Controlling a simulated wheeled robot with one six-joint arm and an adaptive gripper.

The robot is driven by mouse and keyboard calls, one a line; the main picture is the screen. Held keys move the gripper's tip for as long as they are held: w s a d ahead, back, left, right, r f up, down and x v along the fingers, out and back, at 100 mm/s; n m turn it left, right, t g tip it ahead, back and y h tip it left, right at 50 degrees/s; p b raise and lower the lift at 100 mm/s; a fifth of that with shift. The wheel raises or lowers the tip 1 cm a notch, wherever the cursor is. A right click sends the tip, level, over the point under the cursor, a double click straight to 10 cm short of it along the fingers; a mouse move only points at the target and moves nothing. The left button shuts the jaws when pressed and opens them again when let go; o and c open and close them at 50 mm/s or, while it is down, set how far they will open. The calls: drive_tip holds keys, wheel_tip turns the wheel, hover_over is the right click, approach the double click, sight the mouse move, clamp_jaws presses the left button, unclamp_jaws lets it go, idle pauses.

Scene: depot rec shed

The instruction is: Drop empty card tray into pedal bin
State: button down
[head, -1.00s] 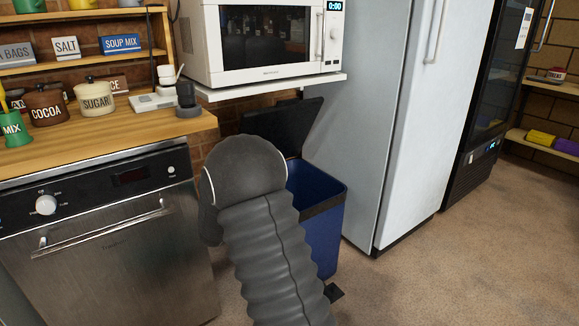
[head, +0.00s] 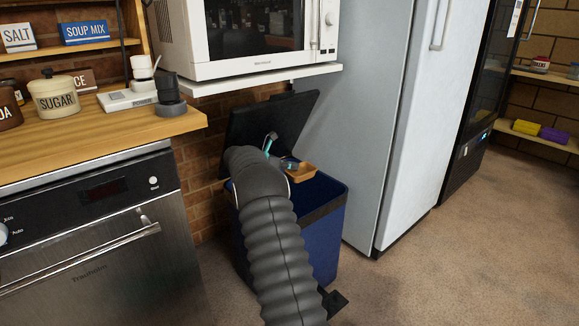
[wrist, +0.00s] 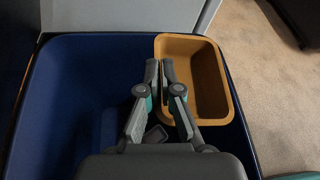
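The card tray (head: 301,173) is a small orange-brown open tray and looks empty. It hangs over the mouth of the blue pedal bin (head: 325,232), whose black lid (head: 270,125) stands raised at the back. In the wrist view, the tray (wrist: 195,80) is at the right side of the bin opening, inside the outline of the bin rim (wrist: 90,38). My gripper (wrist: 161,70) is closed with its fingertips on either side of the tray's left wall. In the head view, my arm hides part of the bin, and the gripper (head: 288,166) is small.
A white shelf with a microwave (head: 250,40) overhangs behind the bin. A tall pale fridge (head: 380,120) stands close on the right. A counter (head: 90,125) and steel dishwasher (head: 95,240) are at left. Open floor (head: 450,270) lies front right. The bin pedal (head: 334,301) sticks out low.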

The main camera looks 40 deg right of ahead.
wheel_tip(320, 180, down, 6)
drive_tip(key=b, duration=0.5)
drive_tip(key=shift+a, duration=0.1)
drive_tip(key=shift+r, duration=0.1)
drive_tip(key=c, duration=1.2)
unclamp_jaws()
drive_tip(key=shift+c, duration=0.2)
drive_tip(key=shift+a, duration=0.1)
drive_tip(key=s+v, duration=0.1)
drive_tip(key=v, duration=1)
drive_tip(key=shift+w+a+r, duration=0.2)
drive_tip(key=shift+w+a, duration=0.15)
drive_tip(key=shift+w, duration=0.15)
